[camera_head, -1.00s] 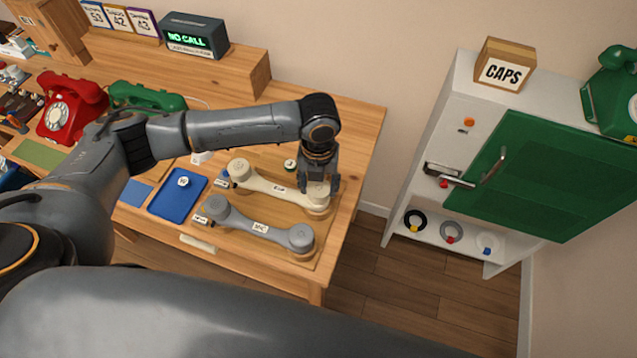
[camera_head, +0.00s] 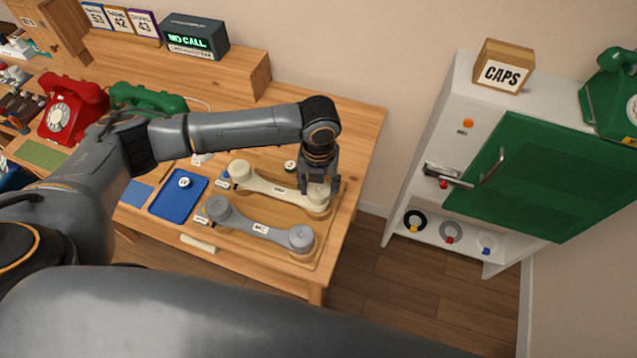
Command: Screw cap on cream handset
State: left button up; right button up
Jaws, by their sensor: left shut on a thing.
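The cream handset (camera_head: 280,190) lies on a wooden board on the desk, behind a grey handset (camera_head: 260,228). Its left end has a round cream cap (camera_head: 239,169). My left gripper (camera_head: 319,190) points down over the handset's right end and is shut on a cream cap (camera_head: 316,188) there. The fingers hide part of that cap, so I cannot tell how it sits on the end. My right gripper is not in view.
A blue tray (camera_head: 177,197) with a small white piece stands left of the handsets. Red (camera_head: 72,105) and green (camera_head: 147,97) phones stand farther left. A white cabinet (camera_head: 440,150) with a green door stands to the right, across a floor gap.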

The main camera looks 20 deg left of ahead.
pick_arm(q)
jog(key=shift+p, duration=0.35)
dwell(0.4)
dwell(0.4)
jog(key=shift+p, duration=0.4)
jog(key=shift+f+b, duration=0.3)
jog(key=shift+f, duration=0.4)
dwell(0.3)
jog(key=o, duration=1)
jog(key=shift+c, duration=0.2)
